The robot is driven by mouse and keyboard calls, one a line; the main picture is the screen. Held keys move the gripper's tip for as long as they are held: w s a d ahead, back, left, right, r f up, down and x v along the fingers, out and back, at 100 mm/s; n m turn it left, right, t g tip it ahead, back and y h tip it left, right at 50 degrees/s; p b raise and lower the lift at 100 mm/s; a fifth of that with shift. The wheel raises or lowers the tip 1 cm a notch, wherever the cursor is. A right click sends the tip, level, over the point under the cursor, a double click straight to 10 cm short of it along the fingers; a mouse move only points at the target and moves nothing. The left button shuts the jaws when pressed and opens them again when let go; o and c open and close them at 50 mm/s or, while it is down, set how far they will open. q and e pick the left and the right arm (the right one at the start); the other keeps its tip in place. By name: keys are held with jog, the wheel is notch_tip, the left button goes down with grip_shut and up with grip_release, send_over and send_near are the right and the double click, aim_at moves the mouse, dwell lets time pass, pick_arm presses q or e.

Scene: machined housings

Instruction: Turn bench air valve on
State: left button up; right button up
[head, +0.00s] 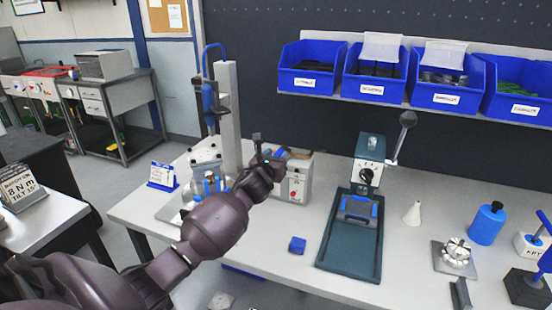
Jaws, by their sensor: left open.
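My left gripper (266,157) is open, its dark jaws raised over the back left of the bench. It is in front of a grey box (294,187) with a red button and small dials, and hides part of it. I cannot tell for sure which part is the bench air valve, or whether the jaws touch anything. My right gripper is out of view.
A teal fixture (348,246) with a dial and black-knobbed lever (400,134) stands right of centre. Blue bins (371,90) line the shelf above.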

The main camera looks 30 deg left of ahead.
pick_arm(q)
grip_shut()
jog(key=shift+d, duration=0.15)
dwell(0.4)
jog(key=w+d+n+g+y+b, duration=0.1)
jog(key=w+d+n+g+y, duration=0.3)
jog(key=n+g+y, duration=0.6)
jog(key=shift+w+d+y+b, duration=0.15)
jog(key=shift+d+y+b, duration=0.3)
jog(key=shift+y, duration=0.55)
jog(key=shift+d+f, duration=0.1)
jog(key=shift+f, duration=0.05)
jog(key=shift+n, duration=0.3)
